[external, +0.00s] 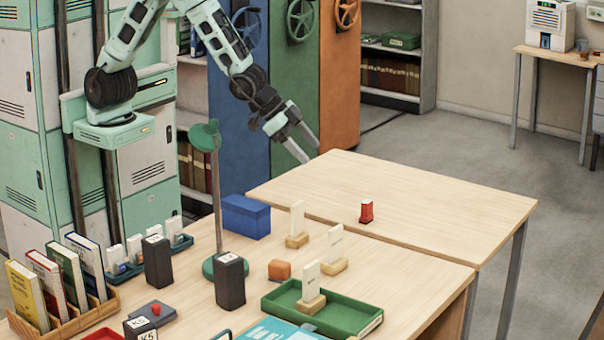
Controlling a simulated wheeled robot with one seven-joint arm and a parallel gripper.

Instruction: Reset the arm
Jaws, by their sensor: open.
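My gripper (304,151) is open and empty. It hangs in the air beyond the lamp, near the left corner of the back table (430,198), with its fingers pointing down and to the right. My arm comes down to it from the upper left. Nothing is between the fingers, and a small red object (366,211) stands apart from them on the back table.
A green desk lamp (215,190) rises left of the gripper. The front table holds a blue box (246,217), a green tray (350,315), dark blocks (230,280), card stands (334,250) and a book rack (70,320). The back table's right part is clear.

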